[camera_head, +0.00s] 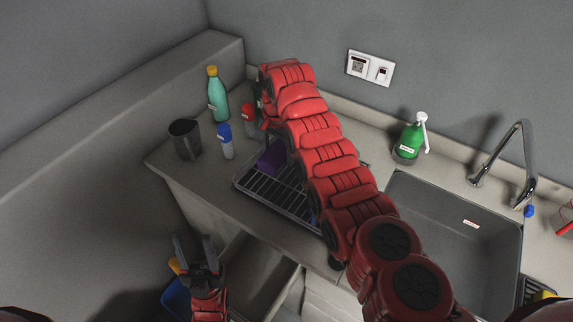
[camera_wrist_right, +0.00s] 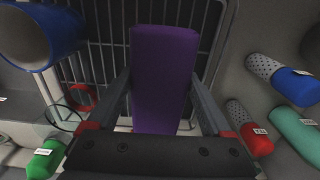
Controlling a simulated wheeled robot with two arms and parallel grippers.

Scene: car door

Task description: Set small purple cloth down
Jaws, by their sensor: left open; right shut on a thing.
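The purple cloth (camera_head: 272,157) is a smooth block-like bundle over the dark wire drying rack (camera_head: 252,189) on the counter. In the right wrist view the purple cloth (camera_wrist_right: 165,70) stands upright between the fingers of my right gripper (camera_wrist_right: 164,82), which is shut on it. The rack bars (camera_wrist_right: 97,38) show behind it; I cannot tell if the cloth touches them. In the head view my red right arm hides that gripper and part of the rack. My left gripper (camera_head: 195,243) is open and empty, low in front of the counter.
An open drawer (camera_head: 262,272) is below.

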